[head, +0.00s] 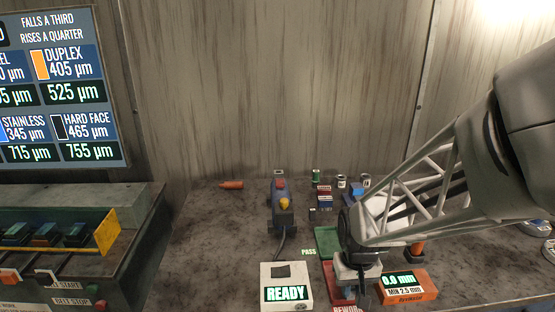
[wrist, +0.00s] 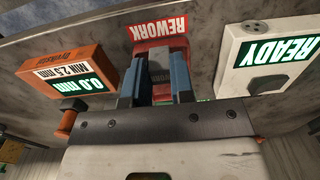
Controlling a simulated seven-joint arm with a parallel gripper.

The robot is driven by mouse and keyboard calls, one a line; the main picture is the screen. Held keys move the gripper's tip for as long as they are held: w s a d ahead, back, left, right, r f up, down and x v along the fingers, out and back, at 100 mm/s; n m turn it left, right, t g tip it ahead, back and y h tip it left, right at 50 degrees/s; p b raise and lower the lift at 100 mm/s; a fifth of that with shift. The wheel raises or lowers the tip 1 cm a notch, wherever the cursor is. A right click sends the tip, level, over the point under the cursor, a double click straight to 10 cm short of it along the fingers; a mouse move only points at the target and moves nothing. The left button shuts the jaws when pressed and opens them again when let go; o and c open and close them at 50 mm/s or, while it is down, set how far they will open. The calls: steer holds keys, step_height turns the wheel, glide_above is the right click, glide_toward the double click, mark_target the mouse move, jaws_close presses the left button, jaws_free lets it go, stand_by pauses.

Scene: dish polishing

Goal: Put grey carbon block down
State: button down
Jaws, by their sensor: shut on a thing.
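My gripper (wrist: 157,75) has its two blue fingers closed on a grey block (wrist: 160,67) in the wrist view. The block is over the red tray (wrist: 150,44) with the REWORK label (wrist: 158,28). I cannot tell whether the block touches the tray floor. In the head view my gripper (head: 359,286) is low at the front, by the red tray (head: 339,297), and hides the block.
An orange gauge (head: 407,293) reading 0.0 mm stands right of the gripper, and a white READY box (head: 287,303) stands left. A green tray (head: 327,241) by the PASS label lies behind. A blue tool (head: 283,215) and small items stand farther back.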

steer(key=shift+w+d+f, duration=0.1)
steer(key=shift+w+f, duration=0.1)
steer(key=shift+w, duration=1.8)
steer(key=shift+w+d+f, duration=0.1)
steer(key=shift+w+f, duration=0.1)
steer(key=shift+w, duration=1.8)
steer(key=shift+f, duration=0.1)
steer(key=shift+f, duration=1.65)
steer(key=shift+f, duration=0.15)
steer(key=c, duration=1)
jaws_free()
step_height(320, 180, up, 12)
steer(key=shift+r, duration=0.15)
steer(key=shift+s, duration=0.1)
